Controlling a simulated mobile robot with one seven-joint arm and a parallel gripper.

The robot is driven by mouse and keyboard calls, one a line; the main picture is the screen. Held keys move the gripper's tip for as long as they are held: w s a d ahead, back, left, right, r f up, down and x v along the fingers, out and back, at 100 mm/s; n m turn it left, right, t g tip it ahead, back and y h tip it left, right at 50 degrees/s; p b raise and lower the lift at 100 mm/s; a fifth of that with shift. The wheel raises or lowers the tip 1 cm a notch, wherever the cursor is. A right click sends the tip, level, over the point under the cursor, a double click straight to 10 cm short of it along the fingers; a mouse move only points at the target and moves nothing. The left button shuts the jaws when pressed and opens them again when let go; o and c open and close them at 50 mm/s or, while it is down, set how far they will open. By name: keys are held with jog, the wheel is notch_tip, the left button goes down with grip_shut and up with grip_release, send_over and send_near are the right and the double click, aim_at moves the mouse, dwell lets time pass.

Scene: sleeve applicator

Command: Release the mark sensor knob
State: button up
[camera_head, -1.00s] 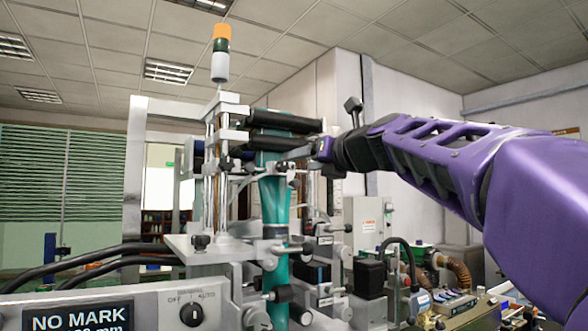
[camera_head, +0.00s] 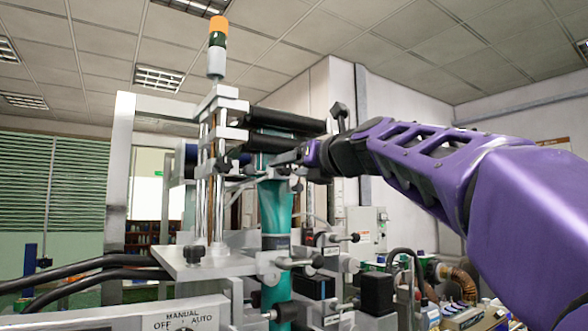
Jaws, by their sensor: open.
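The sleeve applicator (camera_head: 195,262) stands in the middle, with a teal sleeve film (camera_head: 274,212) running down through it. My gripper (camera_head: 296,156) reaches in from the right, at the film just under the black rollers (camera_head: 287,120). Its fingers are small and dark against the machine, and I see nothing held between them. Small dark knobs (camera_head: 297,184) sit just below the gripper beside the film. I cannot tell which knob belongs to the mark sensor, or whether the gripper touches one.
A signal tower (camera_head: 218,48) rises above the machine. Black cables (camera_head: 90,265) run at the lower left, and a selector panel (camera_head: 180,318) is at the bottom edge. Brackets and handles (camera_head: 330,240) crowd the space below my arm. The room above the arm is clear.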

grip_shut()
dwell(0.3)
